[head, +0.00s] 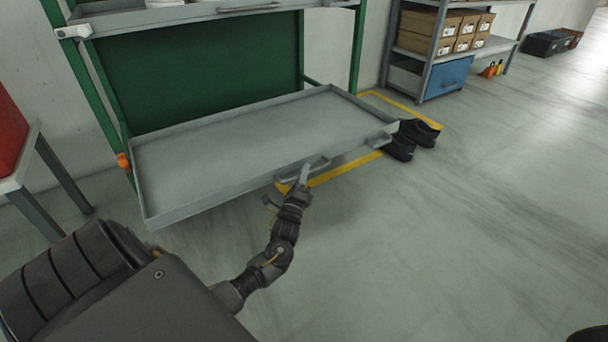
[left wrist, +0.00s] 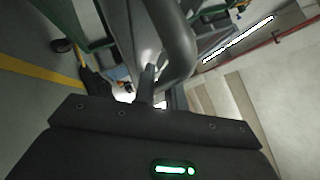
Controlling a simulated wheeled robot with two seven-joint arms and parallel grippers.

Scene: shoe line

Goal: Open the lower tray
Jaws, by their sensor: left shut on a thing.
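The lower tray (head: 240,137) is a wide, shallow, empty grey tray in the green rack. It stands out in front of the rack's green back panel, over the floor. Its bar handle (head: 290,181) is on the middle of the front edge. My left gripper (head: 304,175) is at this handle, shut on it; the fingers partly hide the bar. In the left wrist view the handle (left wrist: 178,40) shows as a large, blurred grey bar close to the fingers (left wrist: 147,85). My right gripper is not in view.
An upper tray (head: 200,16) sits above in the rack. Black shoes (head: 400,147) lie on the floor by the tray's right corner, near yellow floor tape (head: 345,169). A shelf with shoe boxes (head: 440,30) and a blue bin (head: 447,78) stands behind. The floor at right is clear.

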